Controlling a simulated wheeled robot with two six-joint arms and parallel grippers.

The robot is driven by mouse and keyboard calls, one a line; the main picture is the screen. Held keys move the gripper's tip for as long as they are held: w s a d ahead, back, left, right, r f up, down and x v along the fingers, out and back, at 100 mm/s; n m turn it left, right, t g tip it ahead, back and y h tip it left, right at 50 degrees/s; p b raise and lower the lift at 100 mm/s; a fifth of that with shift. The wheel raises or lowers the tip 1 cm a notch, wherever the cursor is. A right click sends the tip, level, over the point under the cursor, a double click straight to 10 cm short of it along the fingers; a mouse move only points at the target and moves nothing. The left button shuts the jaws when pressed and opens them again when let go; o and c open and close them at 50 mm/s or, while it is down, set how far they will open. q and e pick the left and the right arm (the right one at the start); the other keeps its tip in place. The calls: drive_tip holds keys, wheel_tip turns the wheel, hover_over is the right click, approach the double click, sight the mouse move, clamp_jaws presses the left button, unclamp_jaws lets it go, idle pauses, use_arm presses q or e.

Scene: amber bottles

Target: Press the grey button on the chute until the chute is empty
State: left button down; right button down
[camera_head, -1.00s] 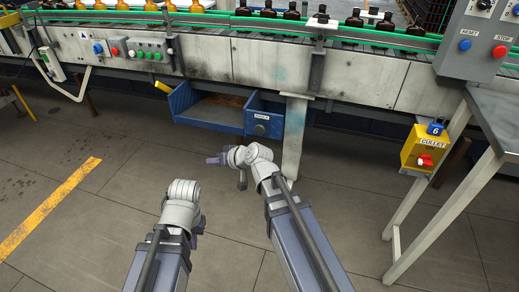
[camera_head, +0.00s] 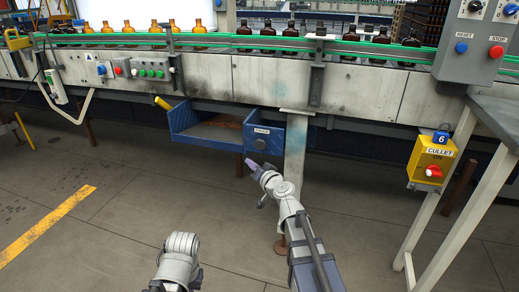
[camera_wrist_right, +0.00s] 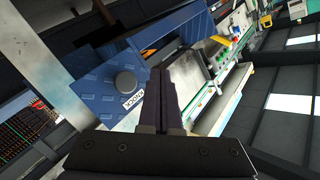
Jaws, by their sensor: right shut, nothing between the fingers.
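The blue chute (camera_head: 181,122) hangs under the conveyor. Something brown (camera_head: 228,121) shows inside it, and a bit of orange (camera_wrist_right: 148,52) shows in the right wrist view; I cannot tell what these are. The round grey button (camera_head: 260,145) is on the chute's blue front panel, below a small white label. It also shows in the right wrist view (camera_wrist_right: 125,83), left of the fingertips. My right gripper (camera_head: 249,163) is shut and empty, just below the button in the head view; contact is not visible. My left arm shows low, with its gripper out of view.
A pale support leg (camera_head: 296,150) stands right of the button, close to my right arm. A yellow cullet switch box (camera_head: 430,162) and a grey control box (camera_head: 478,45) are at the right. Amber bottles (camera_head: 268,35) line the conveyor. The floor in front is open.

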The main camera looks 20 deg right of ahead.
sight(258, 145)
drive_tip(key=shift+w, duration=0.1)
drive_tip(key=w+d, duration=0.5)
drive_tip(key=w, duration=0.2)
idle(0.4)
drive_tip(key=shift+w, duration=0.1)
idle(1.9)
drive_tip(key=shift+w+d, duration=0.15)
drive_tip(key=shift+w, duration=0.15)
drive_tip(key=shift+w+d, duration=0.55)
drive_tip(key=shift+w, duration=0.2)
idle(1.2)
drive_tip(key=shift+s+a, duration=0.75)
drive_tip(key=shift+s, duration=0.35)
drive_tip(key=shift+s, duration=0.1)
drive_tip(key=shift+s+a, duration=0.7)
drive_tip(key=shift+s, duration=0.3)
drive_tip(key=shift+s+a, duration=0.7)
drive_tip(key=shift+s, duration=0.3)
